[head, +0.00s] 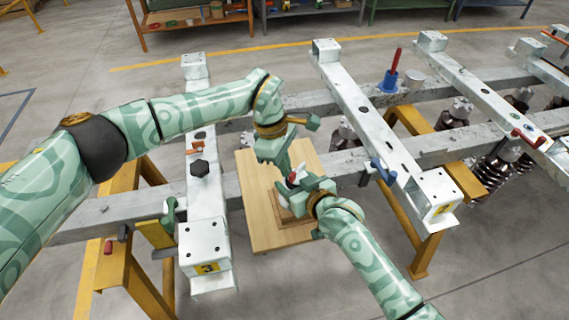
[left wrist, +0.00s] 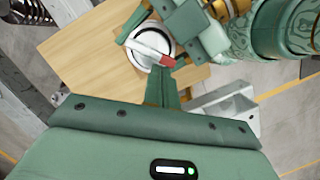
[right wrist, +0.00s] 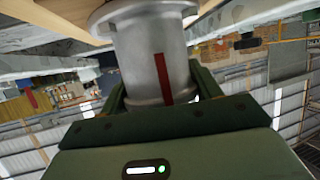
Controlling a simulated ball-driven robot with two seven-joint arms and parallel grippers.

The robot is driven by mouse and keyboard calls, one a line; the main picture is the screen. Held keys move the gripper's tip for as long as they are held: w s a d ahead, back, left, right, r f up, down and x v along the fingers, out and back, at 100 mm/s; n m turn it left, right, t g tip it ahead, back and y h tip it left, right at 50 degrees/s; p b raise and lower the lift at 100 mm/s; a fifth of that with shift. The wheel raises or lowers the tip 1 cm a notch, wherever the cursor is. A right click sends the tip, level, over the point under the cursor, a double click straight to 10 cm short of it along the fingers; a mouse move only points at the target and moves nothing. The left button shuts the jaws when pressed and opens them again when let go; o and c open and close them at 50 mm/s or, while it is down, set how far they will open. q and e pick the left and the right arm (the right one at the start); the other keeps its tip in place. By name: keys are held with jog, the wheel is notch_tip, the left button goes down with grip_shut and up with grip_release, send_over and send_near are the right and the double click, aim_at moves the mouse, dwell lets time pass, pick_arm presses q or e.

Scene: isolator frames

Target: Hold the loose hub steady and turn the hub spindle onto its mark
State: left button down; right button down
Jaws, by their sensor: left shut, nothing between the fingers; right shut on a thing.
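The loose hub (right wrist: 150,55) is a grey metal cylinder with a flange and a red stripe down its side in the right wrist view. My right gripper (head: 306,186) is shut around its body. The left wrist view shows the hub's round top (left wrist: 138,46) with the hub spindle (left wrist: 152,50), a pale bar with a red end, across it. My left gripper (head: 287,172) is shut and empty. Its fingers (left wrist: 165,78) are close to the spindle's red end; I cannot tell whether they touch. In the head view the grippers hide most of the hub.
A wooden board (head: 257,220) lies under the hub between two pale steel beams. The left beam (head: 205,225) carries a dark hexagonal knob (head: 199,168). The right beam (head: 365,120) has a blue holder with a red handle (head: 390,80) nearby. Yellow trestles (head: 128,270) stand below.

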aim_at(298, 168)
pick_arm(q)
jog(key=shift+s, duration=0.1)
dwell(0.7)
